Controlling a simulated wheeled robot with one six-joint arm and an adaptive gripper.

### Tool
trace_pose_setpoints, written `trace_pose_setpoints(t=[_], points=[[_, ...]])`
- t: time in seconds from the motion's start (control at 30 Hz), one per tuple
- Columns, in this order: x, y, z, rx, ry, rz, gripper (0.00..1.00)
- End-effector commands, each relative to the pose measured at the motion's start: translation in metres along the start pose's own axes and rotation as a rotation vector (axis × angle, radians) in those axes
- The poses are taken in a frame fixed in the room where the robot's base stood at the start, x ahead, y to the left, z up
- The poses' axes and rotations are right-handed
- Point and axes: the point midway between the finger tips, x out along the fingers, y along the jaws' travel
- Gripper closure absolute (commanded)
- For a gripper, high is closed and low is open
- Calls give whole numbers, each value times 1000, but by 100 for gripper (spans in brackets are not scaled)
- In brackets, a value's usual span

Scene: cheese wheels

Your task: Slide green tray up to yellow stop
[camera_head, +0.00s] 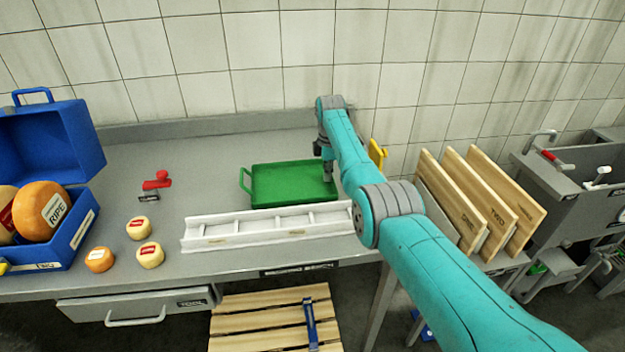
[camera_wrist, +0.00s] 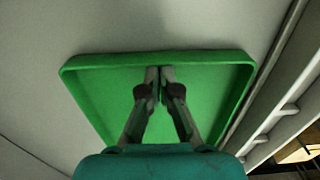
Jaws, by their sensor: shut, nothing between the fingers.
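The green tray (camera_head: 285,183) lies flat on the grey bench, with a handle at its left end in the head view. It is empty, and it fills the middle of the wrist view (camera_wrist: 210,90). The yellow stop (camera_head: 377,154) stands to the right of the tray, partly hidden behind my arm, so the gap between tray and stop is not clear. My gripper (camera_head: 328,178) points down at the tray's right end. In the wrist view its fingertips (camera_wrist: 159,72) are together over the tray floor near one wall. Whether they touch the tray cannot be told.
A white slotted rail (camera_head: 270,226) runs along the tray's near side. A red stamp (camera_head: 157,181) and small cheese wheels (camera_head: 150,255) lie to the left, beside an open blue case (camera_head: 85,230). Upright wooden boards (camera_head: 480,200) stand to the right. The tiled wall is behind.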

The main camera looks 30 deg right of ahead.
Motion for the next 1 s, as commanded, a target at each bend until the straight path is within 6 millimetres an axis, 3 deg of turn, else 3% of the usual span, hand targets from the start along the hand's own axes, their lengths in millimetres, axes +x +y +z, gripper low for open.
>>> trace_pose_setpoints(t=[0.2,0.4,0.83,1.0], points=[[0,0,58,5,-1,0,100],[0,0,91,1,-1,1,100],[0,0,95,0,-1,0,100],[0,0,82,-3,0,1,100]])
